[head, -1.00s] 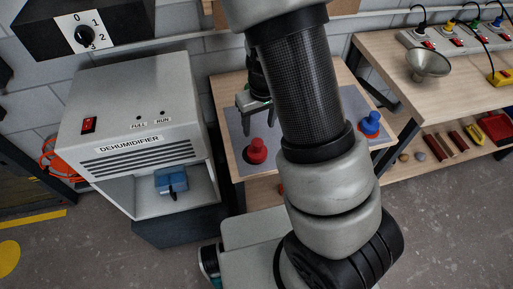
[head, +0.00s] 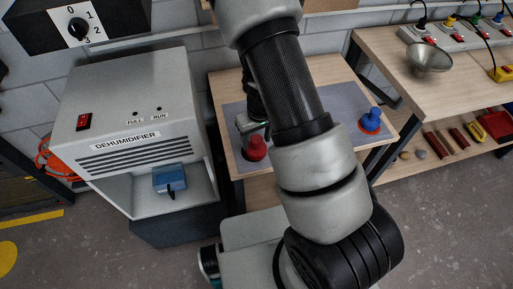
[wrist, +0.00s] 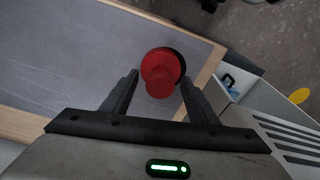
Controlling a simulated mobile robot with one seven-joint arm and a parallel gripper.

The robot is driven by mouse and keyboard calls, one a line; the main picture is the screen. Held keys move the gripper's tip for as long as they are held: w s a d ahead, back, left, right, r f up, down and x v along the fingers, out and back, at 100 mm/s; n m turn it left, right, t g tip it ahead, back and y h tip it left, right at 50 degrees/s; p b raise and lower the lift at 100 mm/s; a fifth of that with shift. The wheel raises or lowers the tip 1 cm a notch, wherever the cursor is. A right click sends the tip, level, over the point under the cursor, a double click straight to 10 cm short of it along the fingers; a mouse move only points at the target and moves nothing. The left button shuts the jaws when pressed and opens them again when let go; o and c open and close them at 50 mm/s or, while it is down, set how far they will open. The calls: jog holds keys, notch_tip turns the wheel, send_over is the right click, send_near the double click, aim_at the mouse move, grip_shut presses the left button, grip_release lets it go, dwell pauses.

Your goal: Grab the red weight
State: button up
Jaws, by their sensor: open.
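The red weight (head: 254,149) stands on the grey mat (head: 232,110) near the front left corner of the small wooden table. It also shows in the wrist view (wrist: 161,72), seen from above, just ahead of and between the fingertips. My gripper (wrist: 157,90) is open, with one finger on each side of the weight's near part; I cannot tell whether either touches it. In the head view my gripper (head: 252,124) is right at the weight, partly hidden by my arm.
A blue weight (head: 371,121) stands at the table's right side. The grey dehumidifier (head: 128,125), with a blue container (head: 169,178) inside, stands close to the left. A workbench (head: 400,88) with a metal funnel (head: 428,57) is at the right.

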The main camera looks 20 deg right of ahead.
grip_shut()
jog(key=shift+r, duration=0.15)
